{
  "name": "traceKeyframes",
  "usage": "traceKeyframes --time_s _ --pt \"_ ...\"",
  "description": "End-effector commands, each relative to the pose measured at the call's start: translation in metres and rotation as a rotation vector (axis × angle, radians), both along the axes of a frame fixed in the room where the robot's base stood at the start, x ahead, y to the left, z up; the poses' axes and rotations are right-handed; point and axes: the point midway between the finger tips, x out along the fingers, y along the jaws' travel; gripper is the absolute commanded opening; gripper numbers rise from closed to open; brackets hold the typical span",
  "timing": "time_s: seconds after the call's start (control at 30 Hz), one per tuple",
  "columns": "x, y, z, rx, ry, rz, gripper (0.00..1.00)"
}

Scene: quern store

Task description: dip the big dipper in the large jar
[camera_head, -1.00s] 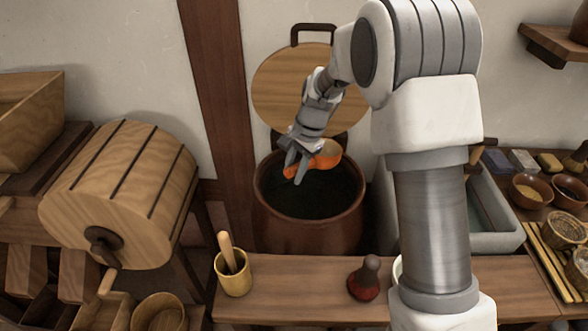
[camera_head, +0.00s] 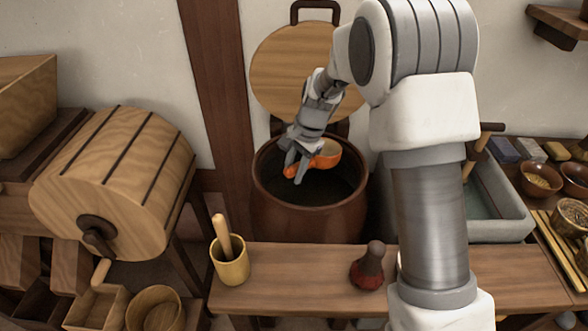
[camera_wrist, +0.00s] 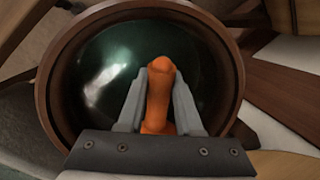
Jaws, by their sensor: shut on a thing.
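The large jar (camera_head: 268,213) is brown and round, with a wide open mouth and a dark inside. It stands behind the wooden bench. The wrist view looks down into it, past its rim (camera_wrist: 236,62), onto a dark green, shiny inside. My gripper (camera_head: 296,172) is over the jar's mouth and is shut on the orange handle of the big dipper (camera_head: 327,157). The handle (camera_wrist: 158,92) shows between the two fingers (camera_wrist: 157,100) in the wrist view.
A round wooden lid (camera_head: 290,75) leans on the wall behind the jar. The bench (camera_head: 310,275) in front bears a yellow cup (camera_head: 232,268) and a dark red pestle-like thing (camera_head: 368,270). A wooden drum (camera_head: 110,185) stands left; a grey stone trough (camera_head: 500,225) stands right.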

Motion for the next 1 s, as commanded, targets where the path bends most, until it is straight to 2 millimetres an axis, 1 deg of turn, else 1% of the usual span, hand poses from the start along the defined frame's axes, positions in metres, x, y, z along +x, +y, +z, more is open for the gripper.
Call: traceKeyframes --time_s 0.03,0.1,1.0 --pt "0.000 0.000 -0.005 0.000 0.000 0.000 0.00" --pt "0.000 0.000 -0.008 0.000 0.000 0.000 0.00" --pt "0.000 0.000 -0.052 0.001 0.001 0.000 0.00"
